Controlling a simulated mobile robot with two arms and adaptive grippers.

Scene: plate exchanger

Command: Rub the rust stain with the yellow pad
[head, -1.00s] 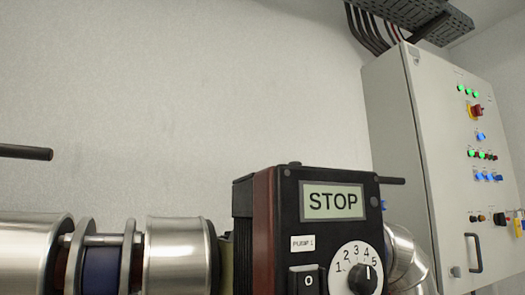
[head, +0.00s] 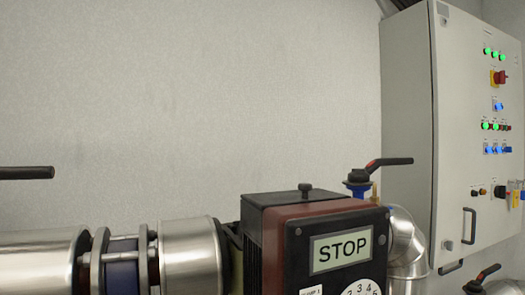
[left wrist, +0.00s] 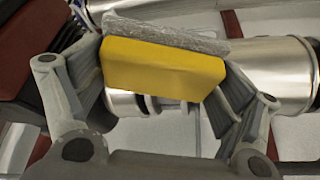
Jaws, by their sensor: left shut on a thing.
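The yellow pad (left wrist: 160,70) shows in the left wrist view, a yellow block with a grey, rough-looking layer along its far side. My left gripper (left wrist: 165,82) is shut on it, with one finger at each end of the pad. The pad is in front of a shiny metal pipe (left wrist: 265,75) in that view; I cannot tell whether it touches anything. The rust stain is not visible in either view. Neither gripper shows in the head view.
In the head view a dark pump control box (head: 340,255) reading STOP stands at the bottom centre. Silver pipe sections (head: 190,258) run to its left. A black-handled valve (head: 375,175) is behind it. A grey control cabinet (head: 408,130) stands at the right. The pale wall (head: 200,100) is bare.

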